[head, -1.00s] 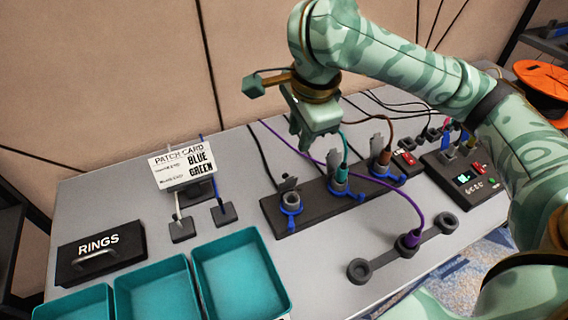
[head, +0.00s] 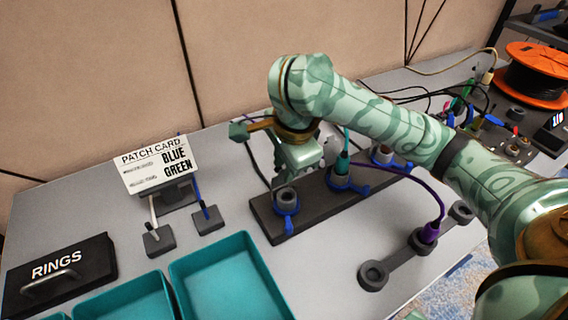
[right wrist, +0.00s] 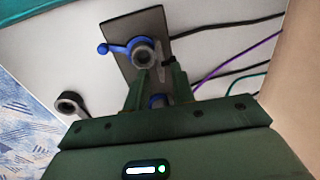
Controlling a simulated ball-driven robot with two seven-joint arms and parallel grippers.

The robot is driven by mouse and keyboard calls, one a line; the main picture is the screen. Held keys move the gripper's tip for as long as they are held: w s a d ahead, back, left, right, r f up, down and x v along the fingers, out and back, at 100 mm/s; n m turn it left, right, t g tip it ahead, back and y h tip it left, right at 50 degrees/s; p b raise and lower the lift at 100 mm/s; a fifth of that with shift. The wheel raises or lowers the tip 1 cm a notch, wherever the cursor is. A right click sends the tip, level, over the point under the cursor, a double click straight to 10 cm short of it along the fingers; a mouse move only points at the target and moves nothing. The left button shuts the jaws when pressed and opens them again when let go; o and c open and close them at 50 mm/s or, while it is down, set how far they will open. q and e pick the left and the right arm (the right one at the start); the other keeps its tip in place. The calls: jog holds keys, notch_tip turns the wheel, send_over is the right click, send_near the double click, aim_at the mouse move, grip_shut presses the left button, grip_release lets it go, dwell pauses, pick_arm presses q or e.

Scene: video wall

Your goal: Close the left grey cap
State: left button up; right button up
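The left socket (head: 286,200) is a grey ring with a blue lever on the dark strip (head: 262,222); no plug is in it. It also shows in the right wrist view (right wrist: 143,52). Its grey cap (right wrist: 165,50) shows only in part there, beside the ring on the gripper side; the cap is not over the opening. My right gripper (head: 300,180) is low, just behind this socket. In the right wrist view its two fingers (right wrist: 161,72) are apart, close to the cap; whether they touch it I cannot tell. My left gripper is out of view.
A teal plug (head: 343,165) stands in the middle socket, and a purple-cabled plug (head: 428,232) in the front holder. Cables run behind the strip. Teal bins (head: 225,285), a RINGS box (head: 60,272) and a patch card (head: 158,165) stand to the left. My right arm covers the strip's right part.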

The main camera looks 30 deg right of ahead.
grip_shut()
